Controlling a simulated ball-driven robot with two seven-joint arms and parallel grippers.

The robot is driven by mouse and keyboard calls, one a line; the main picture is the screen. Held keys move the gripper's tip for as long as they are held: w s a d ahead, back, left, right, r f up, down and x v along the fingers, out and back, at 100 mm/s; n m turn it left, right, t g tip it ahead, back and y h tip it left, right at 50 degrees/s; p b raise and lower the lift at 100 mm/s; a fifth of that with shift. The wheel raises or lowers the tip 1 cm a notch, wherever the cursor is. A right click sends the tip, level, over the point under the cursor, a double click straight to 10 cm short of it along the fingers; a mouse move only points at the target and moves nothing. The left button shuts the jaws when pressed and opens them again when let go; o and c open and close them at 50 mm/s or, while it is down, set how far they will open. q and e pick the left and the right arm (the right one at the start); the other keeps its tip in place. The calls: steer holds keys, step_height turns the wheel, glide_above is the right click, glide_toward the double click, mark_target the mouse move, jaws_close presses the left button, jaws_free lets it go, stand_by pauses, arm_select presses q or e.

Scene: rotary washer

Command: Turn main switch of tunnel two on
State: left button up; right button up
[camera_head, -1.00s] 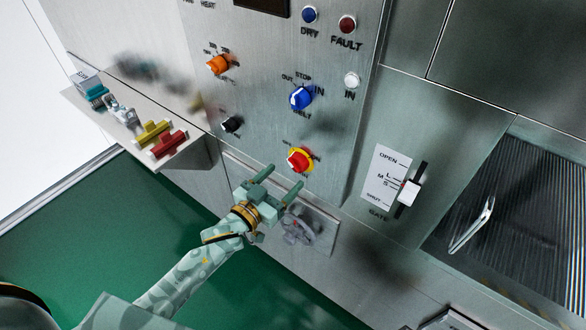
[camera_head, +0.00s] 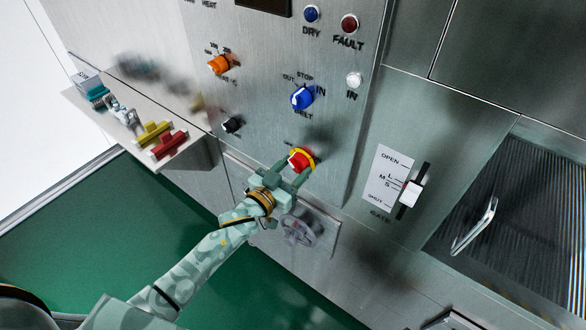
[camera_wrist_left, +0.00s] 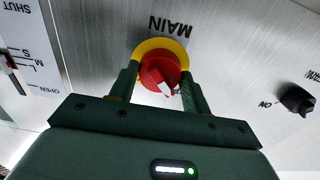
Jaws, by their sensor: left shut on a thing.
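The main switch (camera_head: 299,160) is a red knob on a yellow ring, low on the steel control panel. In the left wrist view the red knob (camera_wrist_left: 160,72) sits under the word MAIN, which appears upside down. My left gripper (camera_head: 291,171) is at the knob, with one finger on each side of it, shut on it. In the left wrist view the green fingers (camera_wrist_left: 160,88) flank the knob at left and right. The switch's lower lettering is hidden by the gripper. My right gripper is not in view.
The panel also carries a black knob (camera_head: 232,124), a blue knob (camera_head: 302,97) and an orange knob (camera_head: 219,65). A handwheel (camera_head: 299,229) lies just below my gripper. A white gate lever (camera_head: 411,193) is at right. A shelf with coloured parts (camera_head: 153,134) juts out at left.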

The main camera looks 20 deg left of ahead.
arm_select(q)
steer(key=m, duration=0.3)
steer(key=shift+m, duration=0.4)
steer(key=m, duration=0.4)
steer(key=shift+m, duration=0.3)
steer(key=m, duration=0.5)
steer(key=shift+f+b, duration=0.1)
steer(key=shift+b, duration=0.25)
steer(key=shift+m+b, duration=0.45)
steer(key=shift+m, duration=1.75)
steer(key=o, duration=1)
steer(key=shift+c, duration=0.2)
steer(key=shift+s, duration=0.1)
